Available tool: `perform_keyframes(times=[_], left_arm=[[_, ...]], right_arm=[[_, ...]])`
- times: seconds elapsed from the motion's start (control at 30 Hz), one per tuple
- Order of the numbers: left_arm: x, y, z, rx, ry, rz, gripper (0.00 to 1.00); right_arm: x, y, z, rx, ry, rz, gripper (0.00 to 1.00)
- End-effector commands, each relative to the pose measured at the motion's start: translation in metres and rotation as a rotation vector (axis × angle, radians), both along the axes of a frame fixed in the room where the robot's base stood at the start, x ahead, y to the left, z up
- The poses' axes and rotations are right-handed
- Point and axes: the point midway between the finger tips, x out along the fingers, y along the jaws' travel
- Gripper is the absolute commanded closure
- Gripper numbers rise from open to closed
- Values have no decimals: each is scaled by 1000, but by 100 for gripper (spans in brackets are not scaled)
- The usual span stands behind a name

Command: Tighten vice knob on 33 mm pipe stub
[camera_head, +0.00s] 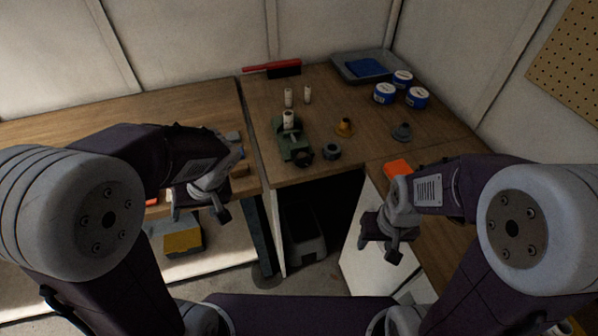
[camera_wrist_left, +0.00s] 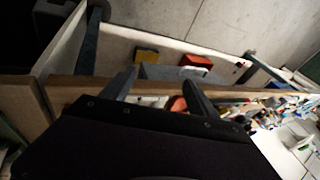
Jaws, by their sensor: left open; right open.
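The green vice (camera_head: 291,140) stands on the wooden bench near its front edge. A white pipe stub (camera_head: 288,118) stands upright at the vice's back end. A dark round part that looks like the vice knob (camera_head: 304,154) is at the vice's front end. My left gripper (camera_head: 200,210) is open and empty, left of the vice and apart from it. Its two fingers show spread in the left wrist view (camera_wrist_left: 160,86). My right gripper (camera_head: 380,248) is open and empty, right of the vice and nearer to me, in front of the bench.
Two more pipe stubs (camera_head: 307,94) stand behind the vice. A grey ring (camera_head: 332,150), a brass fitting (camera_head: 344,127) and a grey fitting (camera_head: 402,132) are on its right. Blue-and-white cans (camera_head: 417,97) and a grey tray (camera_head: 340,67) are at the back. An orange block (camera_head: 397,167) lies right.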

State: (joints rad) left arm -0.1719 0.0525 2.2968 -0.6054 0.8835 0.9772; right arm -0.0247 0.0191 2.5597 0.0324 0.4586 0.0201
Motion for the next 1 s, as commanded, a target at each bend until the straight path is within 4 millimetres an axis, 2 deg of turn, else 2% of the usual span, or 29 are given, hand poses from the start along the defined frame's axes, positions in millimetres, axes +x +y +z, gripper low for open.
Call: perform_keyframes(times=[0.03, 0.13, 0.23, 0.33, 0.43, 0.5, 0.6, 0.7, 0.83, 1.0], left_arm=[[16, 3, -16, 63, -49, 1, 31], [50, 6, -16, 196, -186, 6, 31], [93, -8, -17, 317, -385, -16, 31], [132, -45, -16, 395, -630, -65, 31], [154, -97, -17, 413, -858, -131, 31], [160, -138, -23, 398, -995, -184, 31], [156, -192, -35, 355, -1143, -261, 31], [146, -236, -50, 307, -1227, -332, 31], [133, -271, -64, 264, -1273, -395, 31], [128, -283, -63, 247, -1285, -419, 31]], right_arm=[[0, 0, -31, 0, 1, 0, 49], [0, 0, -68, 0, 1, 0, 49], [0, 0, -118, 0, 0, 0, 49], [0, 0, -177, 0, 1, 0, 49], [-1, 0, -231, 0, 1, 0, 49], [-1, 0, -269, 0, 1, 0, 49], [-1, 0, -314, 0, 1, 0, 49], [-1, 0, -347, 0, 1, 0, 49], [-1, 0, -370, 0, 0, 0, 49], [-1, 0, -370, 0, 0, 0, 49]])
